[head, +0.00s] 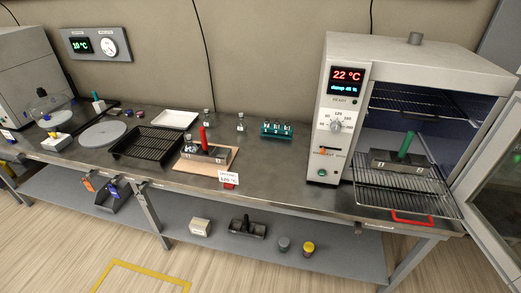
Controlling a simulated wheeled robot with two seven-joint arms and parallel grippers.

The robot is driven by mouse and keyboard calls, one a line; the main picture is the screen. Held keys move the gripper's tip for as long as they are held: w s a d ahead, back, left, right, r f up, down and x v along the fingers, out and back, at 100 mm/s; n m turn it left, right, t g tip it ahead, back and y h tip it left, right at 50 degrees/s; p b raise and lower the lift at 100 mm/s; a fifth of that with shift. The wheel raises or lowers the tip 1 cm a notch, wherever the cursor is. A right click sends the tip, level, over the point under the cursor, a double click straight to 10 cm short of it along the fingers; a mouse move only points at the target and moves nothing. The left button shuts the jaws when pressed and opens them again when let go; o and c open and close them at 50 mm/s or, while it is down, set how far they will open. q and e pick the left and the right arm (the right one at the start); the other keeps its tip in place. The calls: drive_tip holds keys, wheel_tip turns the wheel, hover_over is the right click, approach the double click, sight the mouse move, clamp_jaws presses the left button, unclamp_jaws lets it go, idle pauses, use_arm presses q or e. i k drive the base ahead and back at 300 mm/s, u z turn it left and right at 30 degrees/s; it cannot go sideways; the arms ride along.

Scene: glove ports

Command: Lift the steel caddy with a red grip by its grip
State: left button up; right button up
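The steel caddy with a red grip (205,152) stands upright on a light wooden board on the bench, left of the oven. Its red grip (203,138) sticks up from the middle. Small items seem to sit in the caddy, too small to make out. Another steel caddy with a green grip (398,160) sits on the pulled-out rack of the open oven. Neither of my grippers is in view.
A black rack (150,143), white tray (175,119) and grey disc (102,135) lie left. A teal vial rack (277,130) stands behind right. The oven rack (395,190) juts forward. Bare bench lies between board and oven.

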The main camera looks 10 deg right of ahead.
sight(205, 152)
drive_tip(key=z, duration=0.5)
drive_tip(key=i, duration=1)
